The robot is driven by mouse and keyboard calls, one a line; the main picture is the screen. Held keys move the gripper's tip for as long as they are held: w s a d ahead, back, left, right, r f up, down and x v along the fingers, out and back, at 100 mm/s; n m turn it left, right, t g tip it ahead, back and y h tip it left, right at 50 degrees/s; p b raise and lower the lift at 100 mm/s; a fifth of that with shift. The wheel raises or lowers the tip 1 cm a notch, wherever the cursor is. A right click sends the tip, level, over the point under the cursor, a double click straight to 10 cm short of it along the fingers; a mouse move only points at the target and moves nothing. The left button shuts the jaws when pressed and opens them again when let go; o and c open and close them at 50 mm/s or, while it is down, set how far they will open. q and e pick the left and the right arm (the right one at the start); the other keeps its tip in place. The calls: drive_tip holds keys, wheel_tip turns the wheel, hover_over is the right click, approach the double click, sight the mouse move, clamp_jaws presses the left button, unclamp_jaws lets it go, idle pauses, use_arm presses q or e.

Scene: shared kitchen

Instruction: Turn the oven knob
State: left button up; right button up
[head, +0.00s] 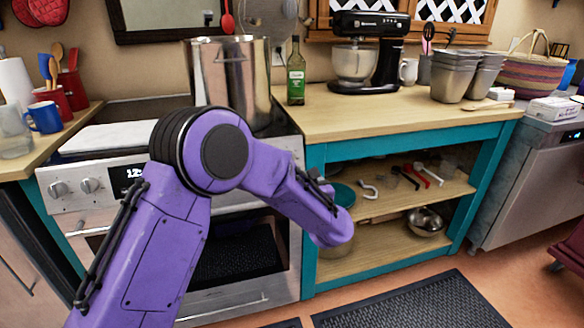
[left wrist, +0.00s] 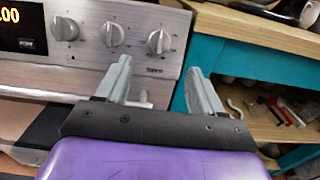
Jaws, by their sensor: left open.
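The oven (head: 245,285) stands at the left in the head view, with a steel front panel. Two knobs (head: 90,185) show left of its lit display (head: 132,173); my left arm covers the panel further right. In the left wrist view, three silver knobs sit right of the display (left wrist: 22,30): a left one (left wrist: 64,28), a middle one (left wrist: 112,33) and a right one (left wrist: 160,42). My left gripper (left wrist: 158,68) is open and empty, its fingertips just below the right knob in the picture. I cannot tell whether it touches the panel. The head view hides its fingers.
A teal shelf unit (head: 312,225) adjoins the oven's right side, with a wooden top (head: 380,110). A large pot (head: 232,80) stands on the stove, a green bottle (head: 296,75) beside it. A dark mat (head: 420,305) lies on the floor.

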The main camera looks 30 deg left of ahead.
use_arm(q)
drive_tip(key=p+x, duration=0.1)
drive_tip(key=x, duration=0.9)
drive_tip(key=shift+w+a+r, duration=0.1)
drive_tip(key=shift+w+a, duration=0.05)
drive_tip(key=shift+a, duration=0.05)
drive_tip(key=c, duration=1)
